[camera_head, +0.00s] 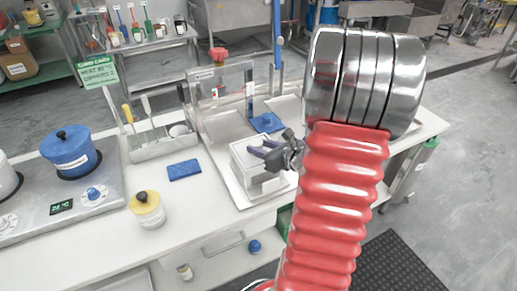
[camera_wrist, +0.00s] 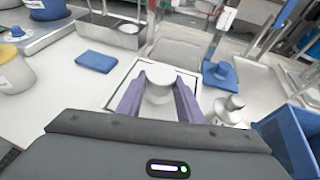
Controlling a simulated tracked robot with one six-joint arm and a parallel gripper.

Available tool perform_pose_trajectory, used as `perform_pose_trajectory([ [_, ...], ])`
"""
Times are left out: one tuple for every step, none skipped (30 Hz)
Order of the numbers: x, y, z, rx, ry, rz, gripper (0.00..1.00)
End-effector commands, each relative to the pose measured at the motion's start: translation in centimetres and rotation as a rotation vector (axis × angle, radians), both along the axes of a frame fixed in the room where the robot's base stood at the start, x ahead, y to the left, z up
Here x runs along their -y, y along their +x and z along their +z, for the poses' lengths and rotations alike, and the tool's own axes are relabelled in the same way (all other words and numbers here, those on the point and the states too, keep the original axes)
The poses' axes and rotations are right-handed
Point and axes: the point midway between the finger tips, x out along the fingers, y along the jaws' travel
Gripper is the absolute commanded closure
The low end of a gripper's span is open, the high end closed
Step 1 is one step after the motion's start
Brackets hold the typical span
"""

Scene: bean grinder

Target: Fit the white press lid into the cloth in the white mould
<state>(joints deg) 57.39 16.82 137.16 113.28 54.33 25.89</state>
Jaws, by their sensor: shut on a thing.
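My gripper (camera_wrist: 159,98) has purple fingers shut on the white press lid (camera_wrist: 160,76), whose pale round top shows between them in the wrist view. In the head view my gripper (camera_head: 263,152) is over the white box-shaped mould (camera_head: 248,181), which stands on a pale tray (camera_head: 222,160). The fingers hide part of the mould's top. I cannot tell whether the lid touches the mould or is just above it. The cloth cannot be made out.
A blue block (camera_head: 184,170) lies on the counter left of the tray. A blue knobbed piece (camera_head: 267,123) is behind the mould. A yellow-topped jar (camera_head: 147,209) and a blue pot (camera_head: 70,151) stand further left. White knobbed pieces (camera_wrist: 231,108) and a blue crate (camera_wrist: 288,138) are at the right.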

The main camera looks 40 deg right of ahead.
Motion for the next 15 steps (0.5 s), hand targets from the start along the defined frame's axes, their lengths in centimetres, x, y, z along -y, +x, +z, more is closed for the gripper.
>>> perform_pose_trajectory([
  [0.01, 0.0, -0.21, 0.001, 0.001, 0.0, 0.93],
  [0.02, 0.0, -0.26, 0.001, 0.0, -0.001, 0.93],
  [0.03, 0.0, -0.3, 0.001, 0.0, -0.001, 0.93],
  [0.03, 0.0, -0.3, 0.002, -0.001, -0.001, 0.93],
  [0.04, 0.0, -0.29, 0.002, -0.001, -0.001, 0.93],
  [0.04, -0.01, -0.28, 0.002, -0.001, -0.001, 0.93],
  [0.04, -0.01, -0.28, 0.002, -0.001, -0.001, 0.93],
  [0.05, -0.01, -0.28, 0.002, -0.001, -0.001, 0.93],
  [0.05, -0.01, -0.28, 0.001, 0.0, -0.001, 0.93],
  [0.05, -0.02, -0.3, 0.001, -0.001, -0.002, 0.93],
  [0.05, -0.02, -0.35, 0.001, 0.0, -0.001, 0.93],
  [0.05, -0.02, -0.46, 0.001, 0.0, -0.001, 0.93],
  [0.05, -0.02, -0.53, 0.001, 0.0, -0.001, 0.93],
  [0.05, -0.04, -0.55, 0.0, -0.001, -0.002, 0.66],
  [0.05, -0.03, -0.53, 0.0, -0.001, -0.002, 0.63],
])
